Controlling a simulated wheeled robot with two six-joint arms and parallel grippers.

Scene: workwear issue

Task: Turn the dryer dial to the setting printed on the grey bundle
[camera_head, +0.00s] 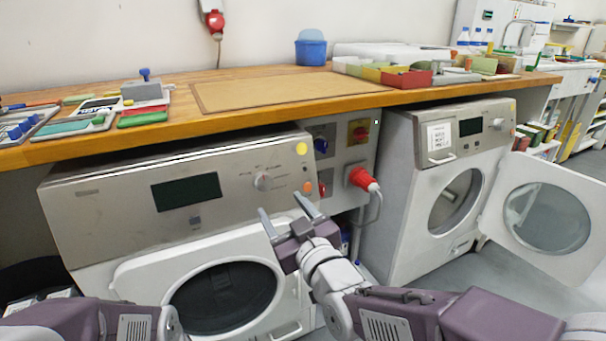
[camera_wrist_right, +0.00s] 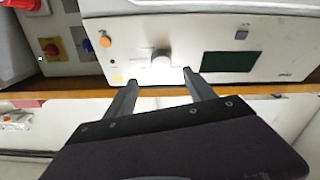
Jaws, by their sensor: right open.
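The near machine (camera_head: 120,205) has a grey front panel with a dark display (camera_head: 186,192) and a round silver dial (camera_head: 264,181) with small marks around it, too small to read. My right gripper (camera_head: 280,203) is open and empty, in front of the panel just below the dial. In the right wrist view the dial (camera_wrist_right: 161,58) shows just beyond and between the open fingertips (camera_wrist_right: 160,77), apparently apart from them. I cannot pick out a grey bundle or its print in either view. Only part of my left arm shows at the lower left; its gripper is out of view.
A wooden worktop (camera_head: 400,98) overhangs the machine. A second machine (camera_head: 405,190) at right has its round door (camera_head: 545,215) swung open. A red plug (camera_head: 361,178) and cable stick out between the machines. A grey block with a blue knob (camera_head: 145,75) stands on the worktop.

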